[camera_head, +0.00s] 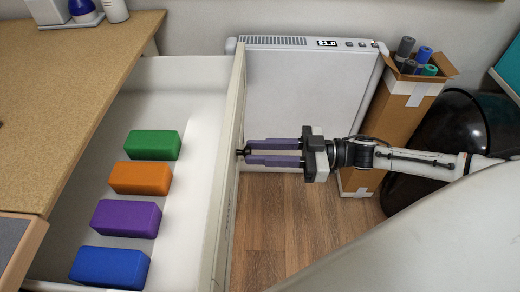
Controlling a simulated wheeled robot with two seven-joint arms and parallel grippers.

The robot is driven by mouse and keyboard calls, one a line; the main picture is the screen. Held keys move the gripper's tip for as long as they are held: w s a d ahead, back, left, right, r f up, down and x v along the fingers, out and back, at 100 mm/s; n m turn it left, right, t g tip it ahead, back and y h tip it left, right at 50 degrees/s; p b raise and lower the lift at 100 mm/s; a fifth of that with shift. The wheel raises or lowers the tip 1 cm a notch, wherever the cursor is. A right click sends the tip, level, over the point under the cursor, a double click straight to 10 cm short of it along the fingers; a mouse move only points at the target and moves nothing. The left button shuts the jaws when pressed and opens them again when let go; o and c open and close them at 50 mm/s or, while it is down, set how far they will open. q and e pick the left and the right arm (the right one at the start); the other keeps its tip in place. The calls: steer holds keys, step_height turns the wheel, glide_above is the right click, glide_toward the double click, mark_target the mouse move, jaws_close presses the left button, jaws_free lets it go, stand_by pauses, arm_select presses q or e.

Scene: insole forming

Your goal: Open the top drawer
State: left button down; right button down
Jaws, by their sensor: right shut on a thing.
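The white drawer (228,195) is pulled far out from under the wooden desk top, and its inside shows. In it lie a green block (153,145), an orange block (141,178), a purple block (126,218) and a blue block (110,267) in a row. My right gripper (247,152) reaches in from the right, with its purple fingers at the outer face of the drawer front. It is shut on the small dark drawer handle (240,152), which the fingertips partly hide. My left gripper is out of view.
The desk top (60,90) covers the left side, with bottles at its back. A white heater (300,95) stands against the wall behind the gripper. A cardboard box (400,115) of rolls and a black bin (460,130) stand at right. Wooden floor (290,225) shows below my arm.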

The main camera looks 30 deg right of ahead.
stand_by(0.3)
steer(key=c, duration=1.5)
jaws_free()
steer(key=shift+o, duration=0.2)
steer(key=shift+d, duration=0.1)
steer(key=v, duration=1)
steer(key=shift+s+d+r, duration=0.1)
